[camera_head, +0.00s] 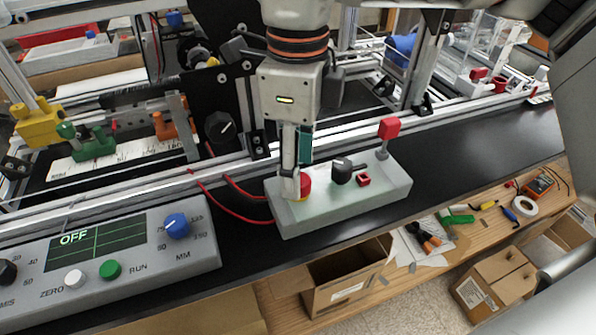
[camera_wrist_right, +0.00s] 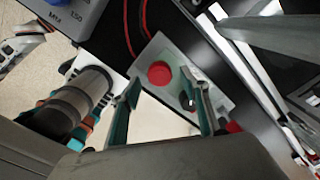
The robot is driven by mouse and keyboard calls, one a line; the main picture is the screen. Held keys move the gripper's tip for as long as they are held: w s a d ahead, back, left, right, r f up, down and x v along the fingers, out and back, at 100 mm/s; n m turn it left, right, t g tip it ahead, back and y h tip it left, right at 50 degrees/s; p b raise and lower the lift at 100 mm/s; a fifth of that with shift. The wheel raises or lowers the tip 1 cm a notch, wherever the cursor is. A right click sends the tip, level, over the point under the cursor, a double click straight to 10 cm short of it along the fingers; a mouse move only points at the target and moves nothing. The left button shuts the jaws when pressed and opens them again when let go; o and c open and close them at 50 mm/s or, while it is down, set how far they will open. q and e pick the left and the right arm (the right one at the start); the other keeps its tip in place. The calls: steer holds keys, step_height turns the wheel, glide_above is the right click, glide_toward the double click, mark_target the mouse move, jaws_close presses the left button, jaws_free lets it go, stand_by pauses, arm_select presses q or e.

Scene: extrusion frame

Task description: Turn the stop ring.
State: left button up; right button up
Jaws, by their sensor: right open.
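A pale grey control box (camera_head: 340,208) on the black bench top carries a red round button with a yellow band under it (camera_head: 304,187). I cannot tell for sure which part is called the stop ring. My right gripper (camera_head: 298,176) points down at the button from above, partly hiding it. In the right wrist view, the red button (camera_wrist_right: 160,74) shows beyond and between the spread teal fingers of the right gripper (camera_wrist_right: 160,84), with nothing between them. I cannot tell whether a finger touches it. My left gripper is not identifiable in either view.
A black knob (camera_head: 343,170), small red switch (camera_head: 363,180) and red-topped lever (camera_head: 388,130) share the box. A console (camera_head: 130,262) reading OFF, with a blue knob (camera_head: 177,226), stands at left. Red cables lie between. The black bench top is clear at right.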

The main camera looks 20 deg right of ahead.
step_height(320, 180, up, 10)
steer(key=shift+f, duration=0.2)
stand_by(0.5)
